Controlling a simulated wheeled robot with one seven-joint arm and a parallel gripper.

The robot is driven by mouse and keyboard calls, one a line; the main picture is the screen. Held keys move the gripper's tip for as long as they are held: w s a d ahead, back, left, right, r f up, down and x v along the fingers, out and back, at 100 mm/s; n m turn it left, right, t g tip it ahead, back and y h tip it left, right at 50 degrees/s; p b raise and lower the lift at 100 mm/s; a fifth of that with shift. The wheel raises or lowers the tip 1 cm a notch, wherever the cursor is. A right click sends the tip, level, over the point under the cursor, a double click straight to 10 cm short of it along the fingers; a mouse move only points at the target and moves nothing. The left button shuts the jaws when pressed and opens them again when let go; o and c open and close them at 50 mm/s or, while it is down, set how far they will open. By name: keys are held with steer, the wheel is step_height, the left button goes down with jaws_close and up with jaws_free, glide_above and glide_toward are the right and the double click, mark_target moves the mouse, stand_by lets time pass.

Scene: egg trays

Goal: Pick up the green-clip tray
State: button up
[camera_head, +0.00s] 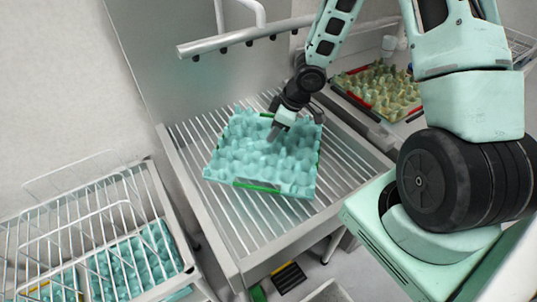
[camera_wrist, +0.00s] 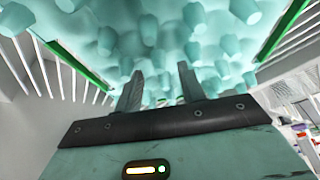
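The green-clip tray (camera_head: 258,165) is a teal, bumpy egg tray with green clips on its edges. It lies at an angle on the slatted metal rack in the middle of the head view. In the wrist view the teal tray (camera_wrist: 150,35) fills the upper part, with a green clip at each side. My gripper (camera_head: 274,134) is over the upper right part of the tray, pointing down at it. In the wrist view its two fingers (camera_wrist: 160,85) stand apart with nothing between them. Whether the fingertips touch the tray cannot be told.
A yellowish tray with red clips (camera_head: 352,92) sits on a surface at the back right. A wire basket (camera_head: 100,215) at the lower left has teal trays under it. A metal pipe (camera_head: 245,38) with nozzles runs above the rack (camera_head: 235,225). Bare slats surround the tray.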

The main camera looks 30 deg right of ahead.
steer(key=shift+x, duration=1.05)
jaws_close()
steer(key=shift+r, duration=0.1)
step_height(320, 180, up, 10)
steer(key=p, duration=0.6)
